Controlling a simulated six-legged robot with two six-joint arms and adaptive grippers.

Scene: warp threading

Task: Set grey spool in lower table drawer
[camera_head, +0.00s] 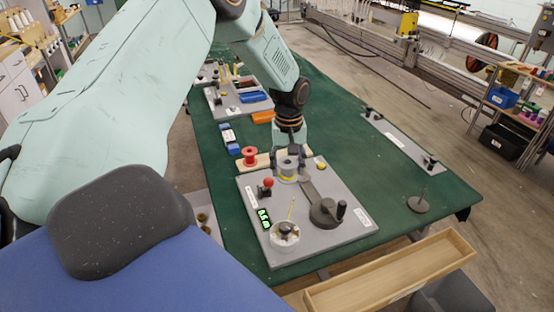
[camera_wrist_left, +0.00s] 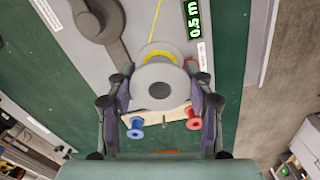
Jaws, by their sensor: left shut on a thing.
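The grey spool (camera_head: 288,166) with yellow thread at its lower end is at the far edge of the grey winding board (camera_head: 340,237). My left gripper (camera_head: 289,147) comes down on it from above and is shut on it. In the left wrist view the spool (camera_wrist_left: 160,85) sits between the two fingers (camera_wrist_left: 163,98), and a yellow thread runs from it across the board. Whether the spool touches the board is hard to tell. A wooden drawer (camera_head: 390,275) stands pulled open and looks empty below the table's near edge. My right gripper is out of view.
The board carries a crank (camera_head: 327,211), a red-knobbed lever (camera_head: 266,187) and a white round device (camera_head: 285,234). A wooden rack (camera_wrist_left: 166,118) holds a red spool (camera_wrist_left: 194,120) and a blue spool (camera_wrist_left: 135,130).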

